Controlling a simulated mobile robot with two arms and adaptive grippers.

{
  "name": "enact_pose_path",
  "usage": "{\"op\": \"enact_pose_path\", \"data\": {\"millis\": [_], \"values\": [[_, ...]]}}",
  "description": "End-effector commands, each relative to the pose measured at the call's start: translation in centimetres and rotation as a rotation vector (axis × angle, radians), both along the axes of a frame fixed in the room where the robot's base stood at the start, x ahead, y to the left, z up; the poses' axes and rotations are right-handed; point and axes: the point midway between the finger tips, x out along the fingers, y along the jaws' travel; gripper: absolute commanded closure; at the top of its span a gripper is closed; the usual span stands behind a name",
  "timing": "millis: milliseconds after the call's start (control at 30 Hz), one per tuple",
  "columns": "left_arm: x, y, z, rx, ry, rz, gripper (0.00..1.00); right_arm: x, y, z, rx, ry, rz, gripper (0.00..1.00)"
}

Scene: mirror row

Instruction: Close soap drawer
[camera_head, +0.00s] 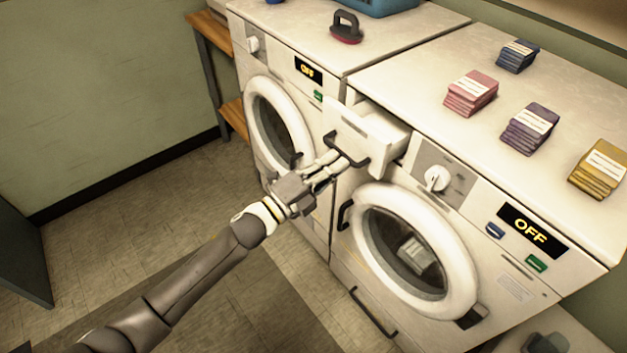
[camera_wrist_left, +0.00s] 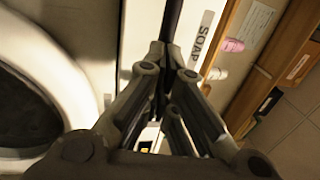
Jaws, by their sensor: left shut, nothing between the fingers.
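The soap drawer (camera_head: 362,135) sticks out of the upper left of the right-hand washing machine (camera_head: 440,215), partly open. It has a dark handle on its white front. My left gripper (camera_head: 338,163) is shut and empty, with its fingertips at the drawer front beside the handle; whether they touch it I cannot tell. In the left wrist view the fingers (camera_wrist_left: 168,75) are together, in front of a white panel labelled SOAP (camera_wrist_left: 203,38). My right gripper does not show clearly; only a blurred grey shape is at the bottom right edge of the head view.
Stacks of packets, pink (camera_head: 470,93), purple (camera_head: 530,128), yellow (camera_head: 598,168) and blue (camera_head: 517,55), stand on the machine top. A second washer (camera_head: 280,110) with a dark red-based iron-like object (camera_head: 346,27) is at left. The floor at left is clear.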

Motion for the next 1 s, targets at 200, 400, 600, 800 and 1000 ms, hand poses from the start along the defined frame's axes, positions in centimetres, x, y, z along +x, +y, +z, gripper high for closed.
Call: {"op": "enact_pose_path", "data": {"millis": [200,400,600,800,1000], "values": [[3.2,-4.5,-0.4,-0.001,-0.001,-0.001,1.0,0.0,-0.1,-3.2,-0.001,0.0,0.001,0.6],[4.4,-6.0,-0.1,0.001,0.0,0.0,1.0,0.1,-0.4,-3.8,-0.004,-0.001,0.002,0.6],[4.4,-6.1,0.2,0.0,-0.001,0.001,1.0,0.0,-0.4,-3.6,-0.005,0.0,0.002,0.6],[4.4,-6.1,0.3,-0.001,-0.002,0.001,1.0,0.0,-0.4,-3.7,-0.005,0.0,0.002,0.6],[4.6,-5.0,-0.2,-0.001,-0.003,0.001,1.0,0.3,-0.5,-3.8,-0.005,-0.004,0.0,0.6]]}}
